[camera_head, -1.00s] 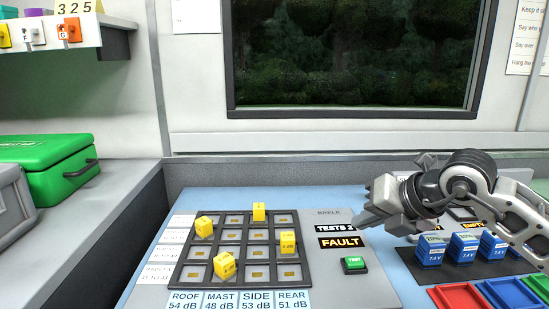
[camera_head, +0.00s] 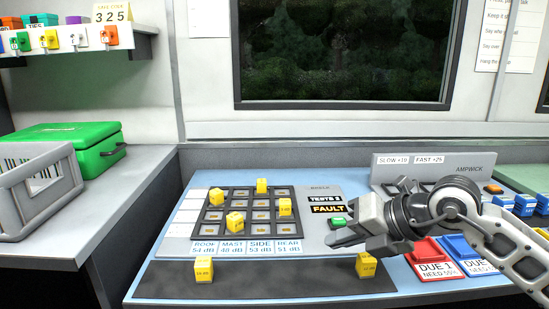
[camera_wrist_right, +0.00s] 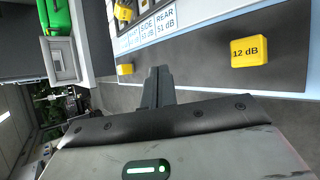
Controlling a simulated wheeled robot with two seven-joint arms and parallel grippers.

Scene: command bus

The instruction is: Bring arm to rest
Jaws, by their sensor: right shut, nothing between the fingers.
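My right gripper (camera_head: 345,238) reaches in from the right in the head view, above the blue console top. Its fingers are together and nothing is between them. In the right wrist view the closed fingers (camera_wrist_right: 158,85) point toward the console's front edge, near a dark strip. A yellow cube marked 12 dB (camera_wrist_right: 250,51) lies to the right of the fingers there, apart from them. In the head view a yellow cube (camera_head: 366,265) sits on the dark strip just below the gripper. My left gripper is not in view.
A grid panel (camera_head: 250,210) holds several yellow cubes. Another cube (camera_head: 203,268) is on the strip's left. A green button (camera_head: 338,223) is beside the fingers. Red (camera_head: 432,257) and blue trays stand right. A green case (camera_head: 75,145) and grey crate (camera_head: 40,185) are left.

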